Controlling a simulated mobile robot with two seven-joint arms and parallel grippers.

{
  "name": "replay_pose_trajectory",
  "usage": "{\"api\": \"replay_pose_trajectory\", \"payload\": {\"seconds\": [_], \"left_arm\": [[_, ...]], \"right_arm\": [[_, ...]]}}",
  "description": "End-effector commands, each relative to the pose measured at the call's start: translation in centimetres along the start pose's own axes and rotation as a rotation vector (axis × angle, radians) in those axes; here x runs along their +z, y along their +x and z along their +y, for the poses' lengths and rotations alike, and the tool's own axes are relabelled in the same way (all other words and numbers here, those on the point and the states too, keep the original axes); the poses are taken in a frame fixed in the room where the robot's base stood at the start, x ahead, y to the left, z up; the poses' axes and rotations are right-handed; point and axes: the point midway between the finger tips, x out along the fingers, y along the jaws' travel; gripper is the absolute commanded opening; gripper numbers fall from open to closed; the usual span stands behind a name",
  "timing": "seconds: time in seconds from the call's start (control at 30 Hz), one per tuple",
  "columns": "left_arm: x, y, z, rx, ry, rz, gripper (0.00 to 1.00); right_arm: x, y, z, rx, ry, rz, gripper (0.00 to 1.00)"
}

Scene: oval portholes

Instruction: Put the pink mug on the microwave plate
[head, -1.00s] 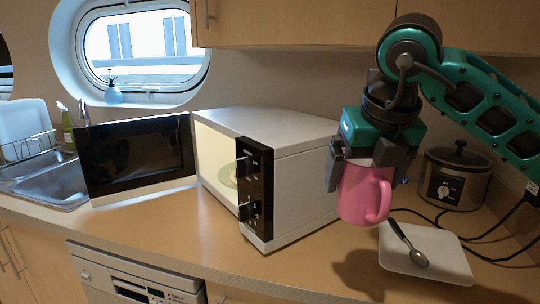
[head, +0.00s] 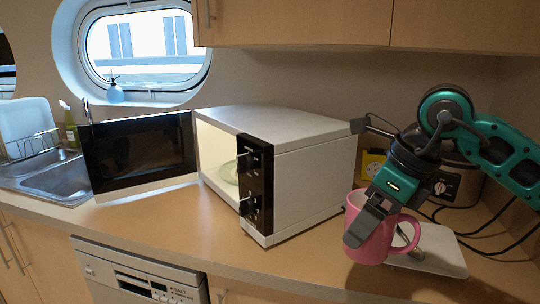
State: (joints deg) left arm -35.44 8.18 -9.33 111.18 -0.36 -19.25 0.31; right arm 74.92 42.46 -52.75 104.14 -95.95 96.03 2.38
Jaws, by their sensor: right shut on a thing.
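The pink mug (head: 369,241) is held in my right gripper (head: 364,222), tilted a little, with its handle to the right. It hangs in front of the microwave's right side, over the counter's front. The microwave (head: 300,160) stands on the counter with its door (head: 138,158) swung open to the left. The microwave plate (head: 230,172) shows partly inside the lit cavity. The rest of the plate is hidden behind the control panel. My left gripper is not in view.
A white square dish (head: 448,258) with a spoon lies behind the mug. A slow cooker (head: 463,182) and cables are at the right. The sink (head: 50,180) is at the left. Counter in front of the microwave is clear.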

Motion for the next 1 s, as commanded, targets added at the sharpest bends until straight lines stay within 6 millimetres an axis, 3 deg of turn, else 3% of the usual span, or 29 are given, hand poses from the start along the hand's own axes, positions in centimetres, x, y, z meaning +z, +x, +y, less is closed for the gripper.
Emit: {"api": "replay_pose_trajectory", "payload": {"seconds": [1.0], "left_arm": [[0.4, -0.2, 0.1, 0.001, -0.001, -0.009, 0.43]], "right_arm": [[-8.5, 8.7, 1.5, 0.64, -1.538, 0.003, 0.39]]}}
